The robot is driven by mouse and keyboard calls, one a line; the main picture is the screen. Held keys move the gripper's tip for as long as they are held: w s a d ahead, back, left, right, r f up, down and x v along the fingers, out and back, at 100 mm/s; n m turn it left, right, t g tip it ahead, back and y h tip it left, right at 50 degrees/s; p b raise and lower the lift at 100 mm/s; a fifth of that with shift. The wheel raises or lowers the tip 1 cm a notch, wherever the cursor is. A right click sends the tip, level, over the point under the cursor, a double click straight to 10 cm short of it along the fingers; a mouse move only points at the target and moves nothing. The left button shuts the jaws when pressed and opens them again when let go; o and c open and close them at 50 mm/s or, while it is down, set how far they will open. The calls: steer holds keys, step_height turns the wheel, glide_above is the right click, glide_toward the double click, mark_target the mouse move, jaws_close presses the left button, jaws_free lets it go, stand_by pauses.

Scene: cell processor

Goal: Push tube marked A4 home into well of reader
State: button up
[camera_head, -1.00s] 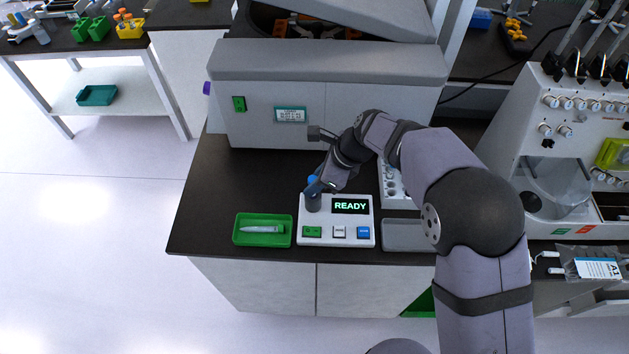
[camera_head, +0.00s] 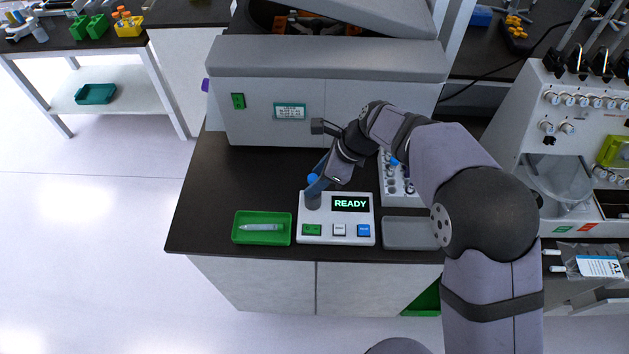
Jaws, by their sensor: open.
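The reader (camera_head: 385,228) is a white box on the black bench, with a lit READY display and several buttons. A blue-capped tube (camera_head: 313,179) stands upright in the dark well (camera_head: 313,200) at the reader's upper left. Its label is too small to read, and how deep it sits cannot be told. My gripper (camera_head: 320,184) is open right beside the blue cap, just to its right and above the reader. Whether the fingers touch the cap cannot be told.
A green tray (camera_head: 240,238) with a clear tube (camera_head: 262,227) lies left of the reader. A grey tray (camera_head: 405,235) is to the right. A white rack (camera_head: 390,188) with a blue-capped tube stands behind, partly hidden by my arm. A large grey machine (camera_head: 380,105) closes off the back.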

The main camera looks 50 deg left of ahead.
steer(key=shift+b+v, duration=0.95)
steer(key=shift+v, duration=1.85)
